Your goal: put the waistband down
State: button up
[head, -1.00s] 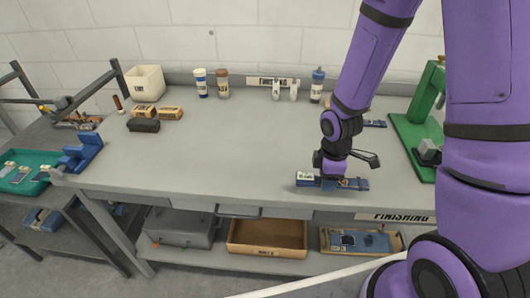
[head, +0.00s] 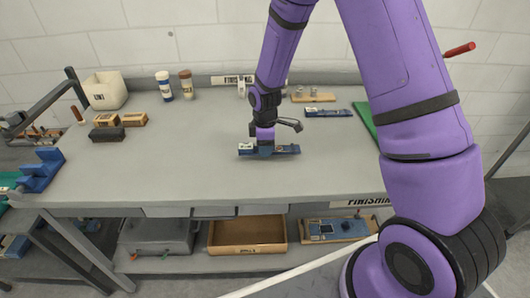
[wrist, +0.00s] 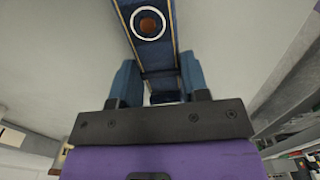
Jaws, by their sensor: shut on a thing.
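The waistband is a dark blue strip (head: 288,150) with a pale patch at its left end. My gripper (head: 264,151) is shut on it near the middle and points down over the grey bench. The strip lies level, at or just above the bench top; I cannot tell if it touches. In the wrist view the waistband (wrist: 150,50) runs between the blue fingers of my gripper (wrist: 160,85). It has gold edges there and a white ring with a brown centre. The part under the gripper is hidden.
The bench top (head: 170,180) is clear around the strip. Another blue strip (head: 328,112) and a wooden block with pegs (head: 313,97) stand behind to the right. Brushes (head: 120,120), a white bin (head: 105,91) and bottles (head: 163,86) stand at left. My arm hides the right side.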

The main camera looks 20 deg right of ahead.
jog(key=shift+f, duration=1.4)
jog(key=shift+f, duration=0.15)
jog(key=o, duration=1)
jog(key=shift+c, duration=0.2)
